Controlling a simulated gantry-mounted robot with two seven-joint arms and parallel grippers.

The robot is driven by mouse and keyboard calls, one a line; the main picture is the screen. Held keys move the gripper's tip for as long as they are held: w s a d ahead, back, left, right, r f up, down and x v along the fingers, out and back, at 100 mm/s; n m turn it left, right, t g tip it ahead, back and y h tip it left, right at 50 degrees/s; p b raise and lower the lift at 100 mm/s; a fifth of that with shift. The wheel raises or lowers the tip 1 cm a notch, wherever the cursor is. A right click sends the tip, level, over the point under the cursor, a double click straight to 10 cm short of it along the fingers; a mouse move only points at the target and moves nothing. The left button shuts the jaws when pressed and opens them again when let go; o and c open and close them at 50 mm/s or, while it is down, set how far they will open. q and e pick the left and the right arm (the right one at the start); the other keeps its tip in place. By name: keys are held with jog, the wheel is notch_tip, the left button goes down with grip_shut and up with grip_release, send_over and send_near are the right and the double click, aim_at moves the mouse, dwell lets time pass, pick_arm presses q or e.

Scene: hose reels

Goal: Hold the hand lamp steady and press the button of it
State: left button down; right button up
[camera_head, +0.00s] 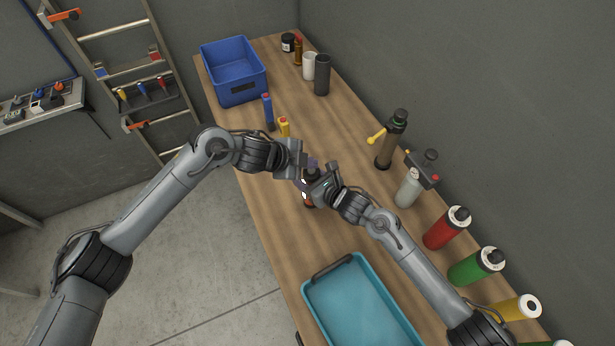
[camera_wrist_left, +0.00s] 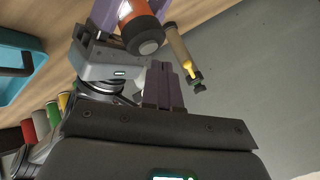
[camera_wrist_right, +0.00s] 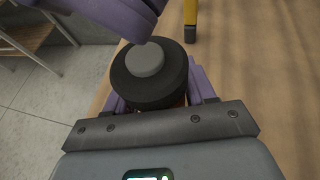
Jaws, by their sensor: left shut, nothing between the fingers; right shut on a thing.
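The hand lamp (camera_head: 308,199) is mostly hidden behind my grippers over the middle of the table. The left wrist view shows its orange body (camera_wrist_left: 133,27) and black end. The right wrist view shows the black end cap (camera_wrist_right: 150,88) with a round grey button (camera_wrist_right: 147,60) facing up. My right gripper (camera_wrist_right: 155,85) is shut on the lamp, a purple finger on each side. My left gripper (camera_wrist_left: 162,85) is shut and empty. Its purple finger tips (camera_wrist_right: 125,15) are close beside the button in the right wrist view; I cannot tell whether they touch it.
A blue bin (camera_head: 233,70) stands at the far end of the wooden table and a teal tray (camera_head: 312,296) at the near end. Blue (camera_head: 268,111) and yellow (camera_head: 285,127) slim items stand behind my left gripper. Several bottles and cylinders line the wall side.

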aim_at(309, 172)
pick_arm(q)
jog(key=shift+f, duration=0.2)
jog(key=shift+f, duration=0.25)
jog(key=shift+f, duration=0.1)
dwell(0.4)
jog(key=shift+r, duration=0.6)
jog(key=shift+r, duration=0.1)
jog(key=shift+r, duration=2.9)
